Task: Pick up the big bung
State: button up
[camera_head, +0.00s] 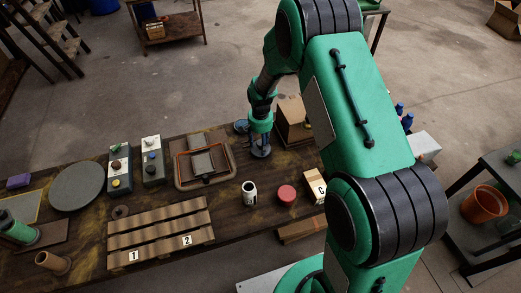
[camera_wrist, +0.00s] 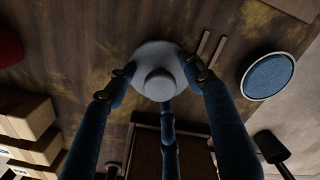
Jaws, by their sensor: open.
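A pale grey round piece with a raised knob, which looks like the big bung (camera_wrist: 158,75), sits on the dark wooden bench in the wrist view. My gripper (camera_wrist: 157,88) is open over it, with blue fingers on its left and right sides and a third below it in the picture. The fingertips are very close to its edge; I cannot tell whether they touch. In the head view my gripper (camera_head: 261,150) is low over the bench, right of the orange-rimmed tray, and mostly hides the piece.
A blue disc (camera_wrist: 268,76) lies close by on the bench. The orange-rimmed tray (camera_head: 178,170) is left of my gripper. A cardboard box (camera_head: 293,118), a white can (camera_head: 249,193), a red cylinder (camera_head: 287,194) and a slatted rack (camera_head: 160,228) stand around it.

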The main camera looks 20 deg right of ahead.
aim_at(260, 142)
dwell(0.4)
jog(key=c, duration=1.3)
jog(key=shift+r, duration=0.1)
jog(key=shift+r, duration=0.35)
notch_tip(260, 142, up, 3)
jog(key=shift+r+p, duration=0.1)
jog(key=shift+p, duration=0.65)
jog(key=s, duration=0.5)
jog(key=s+p, duration=0.1)
jog(key=s, duration=0.4)
jog(key=s+r+p, duration=0.1)
jog(key=s, duration=0.5)
jog(key=shift+a, duration=0.4)
